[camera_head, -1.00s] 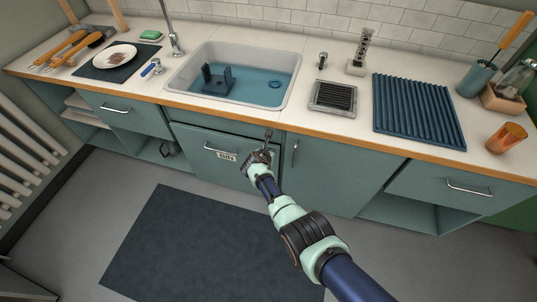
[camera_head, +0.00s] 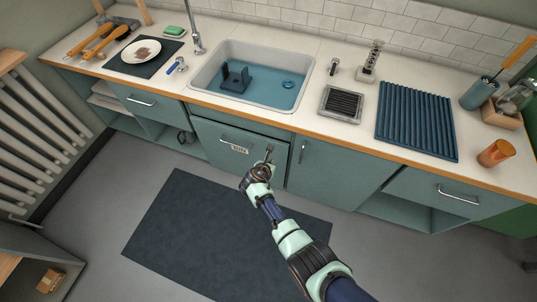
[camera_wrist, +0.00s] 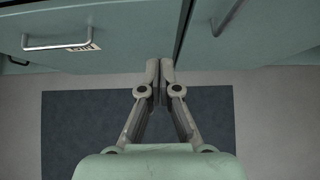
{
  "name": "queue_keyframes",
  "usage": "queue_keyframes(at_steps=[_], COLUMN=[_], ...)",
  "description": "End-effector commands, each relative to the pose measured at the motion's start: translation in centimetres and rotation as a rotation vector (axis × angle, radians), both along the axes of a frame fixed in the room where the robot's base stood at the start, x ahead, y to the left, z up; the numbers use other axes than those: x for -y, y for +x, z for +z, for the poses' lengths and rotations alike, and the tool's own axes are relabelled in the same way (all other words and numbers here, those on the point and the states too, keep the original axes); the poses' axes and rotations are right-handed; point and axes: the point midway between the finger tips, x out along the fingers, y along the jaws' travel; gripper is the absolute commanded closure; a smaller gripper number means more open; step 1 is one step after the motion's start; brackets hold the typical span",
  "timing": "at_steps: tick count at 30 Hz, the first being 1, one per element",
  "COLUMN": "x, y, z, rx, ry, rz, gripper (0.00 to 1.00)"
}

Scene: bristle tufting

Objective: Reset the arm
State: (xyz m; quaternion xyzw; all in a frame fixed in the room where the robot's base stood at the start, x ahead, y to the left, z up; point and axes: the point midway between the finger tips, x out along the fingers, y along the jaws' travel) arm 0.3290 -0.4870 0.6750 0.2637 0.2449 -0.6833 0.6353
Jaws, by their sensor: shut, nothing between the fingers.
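The bin front's handle (camera_wrist: 57,44) shows at the upper left of the wrist view, apart from the fingers.
The sink (camera_head: 300,65) holds blue water and a dark rack (camera_head: 235,77). A blue ribbed mat (camera_head: 416,120), an orange cup (camera_head: 495,153) and a plate (camera_head: 141,51) are on the counter (camera_head: 340,130). A dark floor mat (camera_head: 190,225) lies below my arm.

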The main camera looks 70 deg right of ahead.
Motion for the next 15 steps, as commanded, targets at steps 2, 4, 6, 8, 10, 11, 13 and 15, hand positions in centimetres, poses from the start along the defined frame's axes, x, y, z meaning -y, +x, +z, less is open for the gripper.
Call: queue_keyframes(at_steps=[2, 4, 6, 8, 10, 11, 13, 15], x=[0.0, 0.0, 0.0, 0.0, 0.0, 0.0, -0.4, -1.5], y=[0.0, 0.0, 0.0, 0.0, 0.0, 0.0, 0.7, 2.7], z=[-0.1, -0.1, -0.1, -0.1, -0.1, -0.1, 0.4, 1.8], rx=[0.0, 0.0, 0.0, 0.0, -0.001, -0.001, 0.034, 0.14], ry=[0.0, 0.0, 0.0, 0.0, 0.0, 0.0, -0.003, -0.008], rz=[0.0, 0.0, 0.0, 0.0, 0.001, 0.001, -0.012, -0.052], gripper=[1.0, 1.0, 1.0, 1.0, 1.0, 1.0, 1.0, 1.0])
